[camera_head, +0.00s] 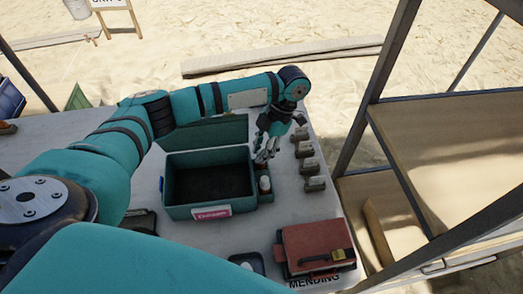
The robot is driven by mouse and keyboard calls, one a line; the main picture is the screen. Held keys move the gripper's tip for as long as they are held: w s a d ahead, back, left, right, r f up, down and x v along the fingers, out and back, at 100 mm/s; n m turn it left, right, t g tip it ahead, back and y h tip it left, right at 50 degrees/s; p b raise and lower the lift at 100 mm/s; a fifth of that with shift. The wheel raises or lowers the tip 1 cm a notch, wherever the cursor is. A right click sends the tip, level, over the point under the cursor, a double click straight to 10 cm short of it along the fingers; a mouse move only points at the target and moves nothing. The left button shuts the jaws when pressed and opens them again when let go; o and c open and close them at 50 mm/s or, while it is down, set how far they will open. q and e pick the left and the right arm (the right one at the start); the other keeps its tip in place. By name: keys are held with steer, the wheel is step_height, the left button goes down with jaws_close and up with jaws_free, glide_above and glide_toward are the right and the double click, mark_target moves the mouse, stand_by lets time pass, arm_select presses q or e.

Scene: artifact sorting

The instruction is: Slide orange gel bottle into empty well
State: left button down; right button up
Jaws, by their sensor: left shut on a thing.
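Just below the fingertips a small whitish bottle (265,184) stands upright in a narrow green holder (266,198) along the bin's right wall. I cannot tell whether this is the held thing, or which well of the holder is empty. My right gripper is not in view.
Several small grey blocks (308,165) stand in a row right of the gripper. A red-brown case (317,248) lies at the table's near right, by the "MENDING" lettering. A wooden shelf rack (450,150) stands to the right. The bin carries a pink label (211,213).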

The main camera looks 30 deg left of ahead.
arm_select(q)
steer(key=shift+f, duration=0.35)
steer(key=c, duration=1.5)
jaws_free()
steer(key=shift+o, duration=0.2)
steer(key=v, duration=1.2)
steer(key=shift+r, duration=0.1)
